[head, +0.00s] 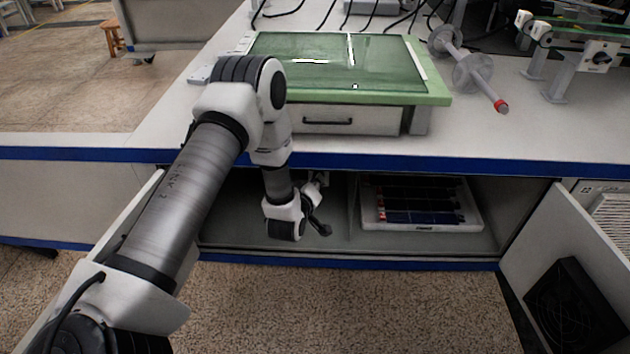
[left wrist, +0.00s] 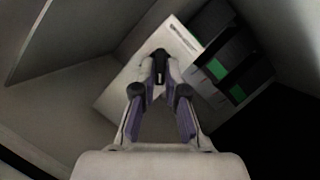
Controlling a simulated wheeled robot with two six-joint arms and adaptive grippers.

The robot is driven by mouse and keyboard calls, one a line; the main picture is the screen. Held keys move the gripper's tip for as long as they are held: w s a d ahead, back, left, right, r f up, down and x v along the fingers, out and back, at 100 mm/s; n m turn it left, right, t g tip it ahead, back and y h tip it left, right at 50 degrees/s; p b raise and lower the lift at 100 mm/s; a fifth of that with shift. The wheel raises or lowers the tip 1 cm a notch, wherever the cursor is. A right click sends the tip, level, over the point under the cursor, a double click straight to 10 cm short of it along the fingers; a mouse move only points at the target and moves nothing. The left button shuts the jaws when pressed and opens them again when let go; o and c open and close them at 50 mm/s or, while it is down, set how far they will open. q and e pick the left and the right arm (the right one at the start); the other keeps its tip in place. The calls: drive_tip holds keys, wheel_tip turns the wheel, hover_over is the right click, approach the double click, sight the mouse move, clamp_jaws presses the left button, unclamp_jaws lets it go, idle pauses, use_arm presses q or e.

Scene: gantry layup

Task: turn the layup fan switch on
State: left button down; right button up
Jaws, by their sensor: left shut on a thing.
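My left arm reaches down over the counter front into the open cabinet. My left gripper (head: 318,184) is small and partly hidden there, just under the counter edge. In the left wrist view my left gripper (left wrist: 160,72) has its fingertips together around a small black piece (left wrist: 160,64). I cannot tell whether this piece is the layup fan switch or which way it is set. A black fan (head: 572,306) is on the open right door. My right gripper is not in view.
A white tray (head: 470,222) with dark packs stands in the cabinet's right compartment. A divider (head: 355,212) stands left of it. A green-topped glass box (head: 438,98) is on the counter (head: 490,140) above. A box with a black knob (head: 599,57) is at the upper right.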

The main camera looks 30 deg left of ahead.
use_arm(q)
drive_tip(key=shift+w+d+r+m+g+y+p, duration=0.15)
drive_tip(key=shift+m+g+y+p, duration=0.5)
drive_tip(key=shift+m+y+p, duration=1)
drive_tip(key=shift+w+d+f+m+g+y+p, duration=0.1)
drive_tip(key=shift+w+d+m+g+y+p, duration=0.15)
drive_tip(key=shift+m+g+y+p, duration=1.4)
drive_tip(key=shift+w+d+r+m+t+y+p, duration=0.2)
drive_tip(key=shift+m+p, duration=0.6)
drive_tip(key=shift+m, duration=1.8)
drive_tip(key=c, duration=1.2)
unclamp_jaws()
drive_tip(key=shift+a+f, duration=0.15)
drive_tip(key=shift+f, duration=0.05)
